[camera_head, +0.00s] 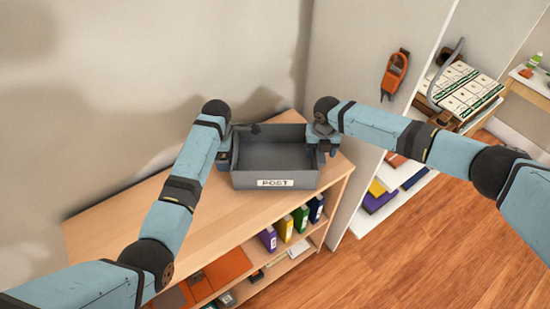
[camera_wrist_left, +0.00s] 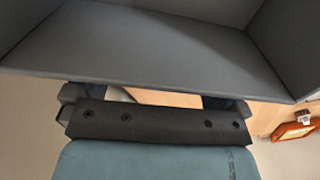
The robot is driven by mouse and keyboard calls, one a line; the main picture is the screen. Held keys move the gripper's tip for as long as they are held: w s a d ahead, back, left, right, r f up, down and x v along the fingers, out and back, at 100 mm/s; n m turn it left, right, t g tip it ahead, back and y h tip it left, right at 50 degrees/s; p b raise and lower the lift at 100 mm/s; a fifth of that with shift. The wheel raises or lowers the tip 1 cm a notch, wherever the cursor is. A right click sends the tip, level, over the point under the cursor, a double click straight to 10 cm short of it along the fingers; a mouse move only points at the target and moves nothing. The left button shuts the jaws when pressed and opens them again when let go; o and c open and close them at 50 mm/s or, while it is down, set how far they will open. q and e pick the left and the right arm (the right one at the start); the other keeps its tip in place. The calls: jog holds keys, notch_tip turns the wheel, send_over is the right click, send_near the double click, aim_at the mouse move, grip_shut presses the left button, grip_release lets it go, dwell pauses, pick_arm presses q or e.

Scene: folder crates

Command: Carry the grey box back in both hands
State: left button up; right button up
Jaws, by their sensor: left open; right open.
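The grey box (camera_head: 275,173) is an open-topped bin with a white "POST" label on its front. It sits upright on the wooden shelf top and looks empty. My left gripper (camera_head: 225,158) is open at the box's left side. My right gripper (camera_head: 325,147) is open at the box's right side. In the left wrist view the box (camera_wrist_left: 150,45) fills the top, with my left gripper (camera_wrist_left: 155,100) just under it in the picture. I cannot tell whether either gripper touches the box.
The wooden shelf unit (camera_head: 130,214) is clear on top left of the box. Coloured binders (camera_head: 285,228) stand on the shelf below. A wall is behind, and an orange tool (camera_head: 394,75) hangs at right. Stacked white-and-green packs (camera_head: 466,92) lie farther right. Wooden floor is open in front.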

pick_arm(q)
jog(key=shift+f, duration=0.5)
pick_arm(e)
jog(key=shift+f, duration=0.55)
pick_arm(q)
jog(key=c, duration=0.6)
pick_arm(e)
jog(key=c, duration=0.6)
pick_arm(q)
jog(key=shift+c, duration=1.1)
pick_arm(e)
jog(key=c, duration=0.5)
pick_arm(q)
jog(key=shift+r, duration=0.1)
pick_arm(e)
jog(key=shift+r, duration=0.1)
pick_arm(q)
notch_tip(320, 180, up, 4)
jog(key=p, duration=0.4)
pick_arm(e)
notch_tip(320, 180, up, 4)
